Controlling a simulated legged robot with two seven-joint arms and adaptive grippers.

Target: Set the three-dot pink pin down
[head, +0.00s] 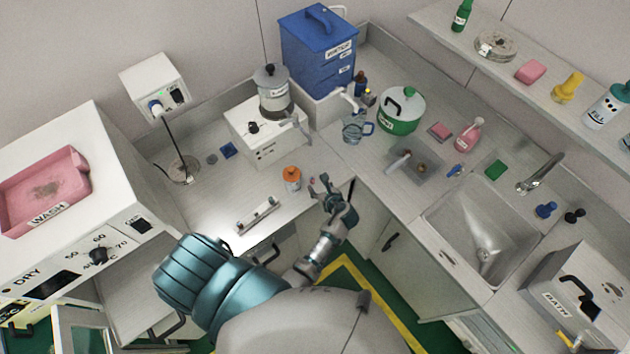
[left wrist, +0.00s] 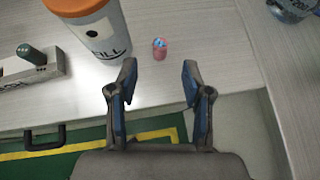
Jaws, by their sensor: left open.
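A small pink pin (left wrist: 159,50) with blue marks on its top stands on the grey bench in the left wrist view. I cannot count its dots. In the head view the pin (head: 311,181) is a tiny pink spot by the fingertips. My left gripper (head: 319,184) is open and empty near the bench's front edge. In the left wrist view its two fingers (left wrist: 159,74) are spread, with the pin just beyond the fingertips, midway between them and apart from both. My right gripper is not in view.
An orange-capped bottle (head: 292,180) stands close to the left of the pin. A rack with a green-topped pin (head: 257,215) lies further left. A clear jug (head: 355,128) and a grey tray (head: 414,164) are behind and to the right. Bare bench lies behind the pin.

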